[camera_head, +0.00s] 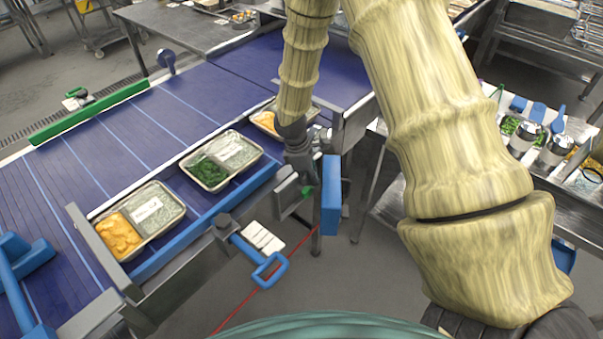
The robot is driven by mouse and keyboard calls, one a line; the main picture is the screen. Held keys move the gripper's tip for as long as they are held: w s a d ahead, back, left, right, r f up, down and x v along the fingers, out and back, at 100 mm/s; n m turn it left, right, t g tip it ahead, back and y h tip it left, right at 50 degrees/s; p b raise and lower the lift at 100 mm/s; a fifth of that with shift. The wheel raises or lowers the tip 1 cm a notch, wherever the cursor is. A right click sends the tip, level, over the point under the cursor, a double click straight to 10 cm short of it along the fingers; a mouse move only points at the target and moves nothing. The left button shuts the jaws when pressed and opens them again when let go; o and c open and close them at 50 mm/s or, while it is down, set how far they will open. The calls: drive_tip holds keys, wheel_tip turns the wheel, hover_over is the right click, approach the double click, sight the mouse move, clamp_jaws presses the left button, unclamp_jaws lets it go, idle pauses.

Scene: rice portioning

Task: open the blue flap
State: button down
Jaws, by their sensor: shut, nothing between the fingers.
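A tall blue panel (331,195), which looks like the blue flap, stands upright beside the front edge of the conveyor. My gripper (307,184) points down just left of the panel, close to it. It is shut with nothing held; whether it touches the panel I cannot tell. My gripper and forearm hide part of the conveyor edge and the area behind. A blue loop-ended handle (270,270) sticks out from the conveyor's front side, lower left of my gripper.
The blue conveyor (75,165) carries food trays, including one with orange food (140,218) and one with green food (222,161). A blue rail (205,222) runs along its front edge. A steel table with containers (535,130) stands at right. Grey floor shows below.

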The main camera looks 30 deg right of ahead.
drive_tip(key=shift+s+d, duration=0.1)
drive_tip(key=shift+d, duration=0.1)
drive_tip(key=shift+s+d, duration=0.15)
idle(0.3)
